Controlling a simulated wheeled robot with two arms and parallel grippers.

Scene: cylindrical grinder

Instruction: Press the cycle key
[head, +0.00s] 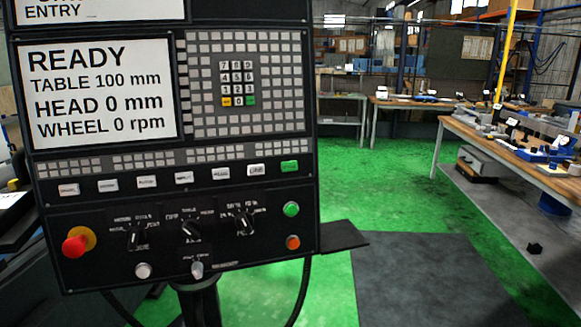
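The grinder's control panel (160,247) fills the left of the head view, close and facing me. A row of labelled keys crosses its middle. One key at the right end is green (289,167); the others, such as the white key (256,170), are pale. The key labels are too small to read surely, so I cannot confirm which is the cycle key. The screen (98,92) reads READY, TABLE 100 mm, HEAD 0 mm, WHEEL 0 rpm. Neither of my grippers is in view.
Below the keys are a red emergency-stop knob (75,243), rotary switches (191,228), a green button (291,209) and an orange button (293,242). A dark ledge (343,238) juts right. A workbench (510,145) stands right; green floor (385,190) lies open between.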

